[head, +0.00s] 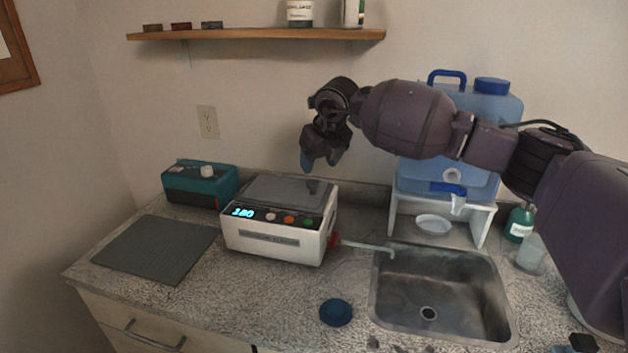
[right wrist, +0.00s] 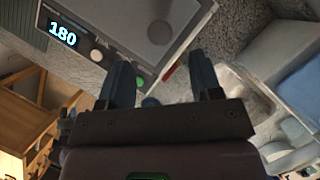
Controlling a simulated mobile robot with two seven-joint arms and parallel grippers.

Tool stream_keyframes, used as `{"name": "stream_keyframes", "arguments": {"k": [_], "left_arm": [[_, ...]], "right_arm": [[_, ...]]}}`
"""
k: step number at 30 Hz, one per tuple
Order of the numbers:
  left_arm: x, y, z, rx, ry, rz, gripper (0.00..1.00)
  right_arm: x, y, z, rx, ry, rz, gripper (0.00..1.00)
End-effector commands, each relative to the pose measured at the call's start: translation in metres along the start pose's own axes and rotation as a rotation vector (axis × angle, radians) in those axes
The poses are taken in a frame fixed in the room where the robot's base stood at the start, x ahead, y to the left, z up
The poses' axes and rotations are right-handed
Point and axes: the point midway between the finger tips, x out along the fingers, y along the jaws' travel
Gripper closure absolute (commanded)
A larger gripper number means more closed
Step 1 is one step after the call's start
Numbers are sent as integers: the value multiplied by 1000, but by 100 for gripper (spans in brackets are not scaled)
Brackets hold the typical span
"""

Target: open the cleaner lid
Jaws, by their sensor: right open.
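The cleaner (head: 275,243) is a white box on the counter with a lit "180" display and a row of buttons on its front. Its grey lid (head: 289,191) lies flat and shut on top. The cleaner's front panel (right wrist: 97,38) and part of the lid (right wrist: 150,22) also show in the right wrist view. My right gripper (head: 320,165) is open and empty, pointing down above the back right part of the lid, apart from it. Its two fingers (right wrist: 163,85) show in the right wrist view with nothing between them. My left gripper is not in view.
A teal box (head: 200,184) and a dark mat (head: 155,249) lie left of the cleaner. A sink (head: 440,290), a blue water container (head: 480,105) on a white stand and a green bottle (head: 519,223) are to the right. A blue round piece (head: 335,312) lies in front. A shelf (head: 260,34) hangs above.

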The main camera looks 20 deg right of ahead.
Motion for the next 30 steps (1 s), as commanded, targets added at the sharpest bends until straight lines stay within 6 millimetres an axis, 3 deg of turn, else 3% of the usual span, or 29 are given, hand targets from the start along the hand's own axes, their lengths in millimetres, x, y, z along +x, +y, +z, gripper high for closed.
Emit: {"name": "stream_keyframes", "arguments": {"k": [6, 12, 25, 30], "left_arm": [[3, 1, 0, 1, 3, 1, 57], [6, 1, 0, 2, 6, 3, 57], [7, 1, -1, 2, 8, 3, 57], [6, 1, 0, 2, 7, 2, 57]], "right_arm": [[40, 1, -1, 1, 2, 2, 41], [61, 1, -1, -1, 1, 2, 41], [68, 0, 0, -1, 0, 1, 41], [68, 0, 0, -1, 0, 1, 66]]}}
